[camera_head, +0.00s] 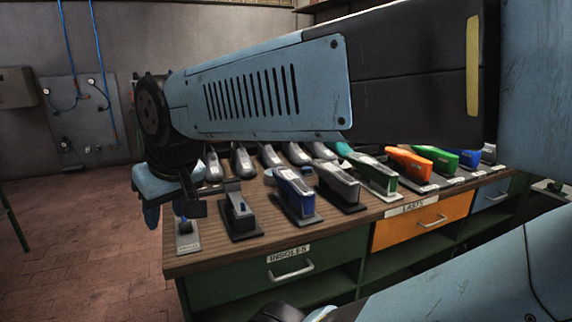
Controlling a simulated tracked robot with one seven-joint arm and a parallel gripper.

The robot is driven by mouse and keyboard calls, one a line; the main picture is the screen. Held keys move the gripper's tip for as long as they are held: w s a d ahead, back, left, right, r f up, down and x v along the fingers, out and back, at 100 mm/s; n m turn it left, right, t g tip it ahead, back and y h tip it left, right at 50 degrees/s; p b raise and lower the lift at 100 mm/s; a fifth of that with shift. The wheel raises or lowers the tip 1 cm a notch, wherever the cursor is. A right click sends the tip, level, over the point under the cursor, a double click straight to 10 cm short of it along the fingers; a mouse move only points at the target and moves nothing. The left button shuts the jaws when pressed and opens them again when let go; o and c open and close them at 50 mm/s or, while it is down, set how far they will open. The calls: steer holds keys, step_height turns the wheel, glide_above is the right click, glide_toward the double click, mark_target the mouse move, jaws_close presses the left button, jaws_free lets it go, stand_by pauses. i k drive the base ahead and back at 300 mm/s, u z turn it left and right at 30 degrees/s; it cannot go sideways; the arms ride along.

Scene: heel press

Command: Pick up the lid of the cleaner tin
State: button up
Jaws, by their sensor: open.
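My arm reaches across the top of the view from the right, and its wrist bends down at the left end of the workbench (200,262). My gripper (186,207) hangs there, seen partly side-on in dark and light blue pieces, over the bench's left edge. It is open, and I see nothing held in it. I cannot make out the cleaner tin or its lid for certain in this view. My arm and gripper hide part of the bench's back left.
Several grey lasts (241,162) stand in the back row. Drawers (421,219) are below. Brick floor (85,250) is clear at left.

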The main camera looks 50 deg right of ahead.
mark_target(346, 166)
steer(key=u, duration=0.5)
steer(key=k, duration=1.55)
steer(key=z, duration=1.8)
steer(key=i, duration=1.65)
